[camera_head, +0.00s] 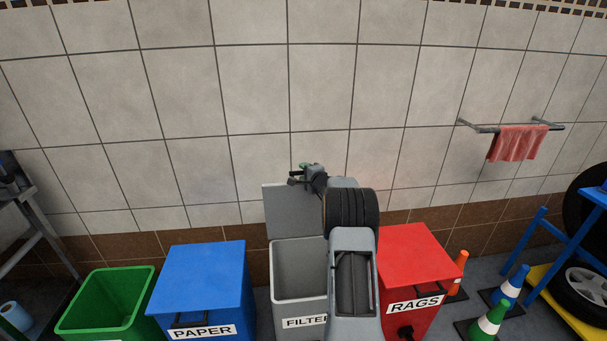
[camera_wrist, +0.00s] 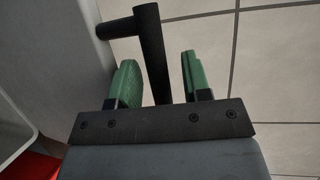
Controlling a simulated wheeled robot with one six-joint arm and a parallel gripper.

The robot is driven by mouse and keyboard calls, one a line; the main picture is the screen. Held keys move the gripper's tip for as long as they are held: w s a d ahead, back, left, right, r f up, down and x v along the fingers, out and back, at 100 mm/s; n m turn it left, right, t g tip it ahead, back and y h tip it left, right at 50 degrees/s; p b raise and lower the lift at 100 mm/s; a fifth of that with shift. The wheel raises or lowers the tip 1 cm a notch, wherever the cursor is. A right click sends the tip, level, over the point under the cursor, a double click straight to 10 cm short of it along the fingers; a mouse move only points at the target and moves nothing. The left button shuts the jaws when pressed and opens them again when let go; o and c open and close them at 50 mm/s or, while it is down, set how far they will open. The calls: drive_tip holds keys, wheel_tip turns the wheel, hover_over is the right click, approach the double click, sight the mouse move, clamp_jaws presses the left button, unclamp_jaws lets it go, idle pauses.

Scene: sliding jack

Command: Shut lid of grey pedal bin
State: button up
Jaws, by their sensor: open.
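The grey bin (camera_head: 298,258), with a partly hidden label starting "FILTE", stands open between the blue and red bins. Its grey lid (camera_head: 287,212) is raised upright at the back; the lid also shows at left in the wrist view (camera_wrist: 60,60). A black bar handle (camera_wrist: 149,40) sticks out from the lid. My gripper (camera_head: 302,174) is at the lid's top edge in the head view. In the wrist view, its green fingers (camera_wrist: 160,76) are apart, with the handle bar between them and gaps visible on both sides. My arm hides the bin's right part.
The blue PAPER bin (camera_head: 203,279) is left of the grey bin, and an open green bin (camera_head: 105,300) is farther left. The red RAGS bin (camera_head: 415,262) stands close on the right. A tiled wall (camera_head: 200,90) rises behind. Cones (camera_head: 493,318) stand right.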

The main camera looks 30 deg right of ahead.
drive_tip(key=shift+c, duration=0.2)
clamp_jaws()
drive_tip(key=shift+a, duration=0.15)
